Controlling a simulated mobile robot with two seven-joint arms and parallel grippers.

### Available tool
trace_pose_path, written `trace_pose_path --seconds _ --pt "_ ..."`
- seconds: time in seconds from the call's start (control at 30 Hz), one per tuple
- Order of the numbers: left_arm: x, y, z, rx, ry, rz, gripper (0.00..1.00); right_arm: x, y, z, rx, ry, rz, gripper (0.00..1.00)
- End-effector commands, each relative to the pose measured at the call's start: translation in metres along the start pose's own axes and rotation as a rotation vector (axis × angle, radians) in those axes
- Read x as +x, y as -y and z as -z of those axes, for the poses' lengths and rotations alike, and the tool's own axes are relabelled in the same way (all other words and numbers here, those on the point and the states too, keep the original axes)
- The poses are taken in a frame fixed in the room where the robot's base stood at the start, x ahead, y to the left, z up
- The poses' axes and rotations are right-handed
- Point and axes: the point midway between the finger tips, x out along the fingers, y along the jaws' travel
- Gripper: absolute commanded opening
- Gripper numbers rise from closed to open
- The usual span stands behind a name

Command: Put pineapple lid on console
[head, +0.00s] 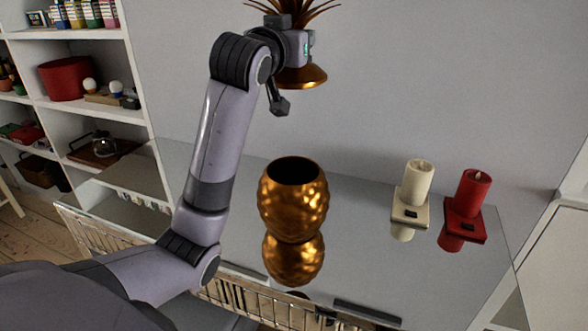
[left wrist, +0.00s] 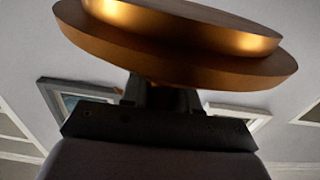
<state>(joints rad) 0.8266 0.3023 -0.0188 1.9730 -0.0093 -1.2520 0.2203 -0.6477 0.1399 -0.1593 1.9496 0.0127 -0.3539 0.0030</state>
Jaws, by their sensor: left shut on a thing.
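The pineapple lid (head: 304,76) is a copper-gold disc with brown spiky leaves on top. My left gripper (head: 297,45) is shut on it and holds it in the air, above and behind the pineapple jar. In the left wrist view the lid's golden underside and rim (left wrist: 180,45) fill the top of the picture, just beyond my left gripper (left wrist: 160,92). The open golden pineapple jar body (head: 292,203) stands upright on the glossy console (head: 359,235), which mirrors it. My right gripper is in neither view.
A cream candle on a holder (head: 412,199) and a red candle on a holder (head: 470,204) stand on the console's right part. A white shelf unit (head: 75,110) with various items stands at the left. Console top between jar and cream candle is clear.

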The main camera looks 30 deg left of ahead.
Motion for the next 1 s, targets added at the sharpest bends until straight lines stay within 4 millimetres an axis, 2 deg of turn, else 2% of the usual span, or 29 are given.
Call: trace_pose_path --seconds 0.13,0.23,0.7,0.8,1.0 --pt "0.000 0.000 -0.002 0.000 -0.002 0.000 0.00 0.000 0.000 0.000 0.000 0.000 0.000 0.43" --pt "0.000 0.000 -0.013 0.001 0.002 0.000 0.00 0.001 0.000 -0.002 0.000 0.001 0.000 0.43" --pt "0.000 0.000 -0.127 0.002 0.003 0.001 0.00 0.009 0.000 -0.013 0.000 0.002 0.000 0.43" --pt "0.000 0.000 -0.144 0.000 0.001 0.001 0.00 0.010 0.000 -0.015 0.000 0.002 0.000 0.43" --pt "0.000 0.000 -0.160 0.000 -0.001 0.001 0.00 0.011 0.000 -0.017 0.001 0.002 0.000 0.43"
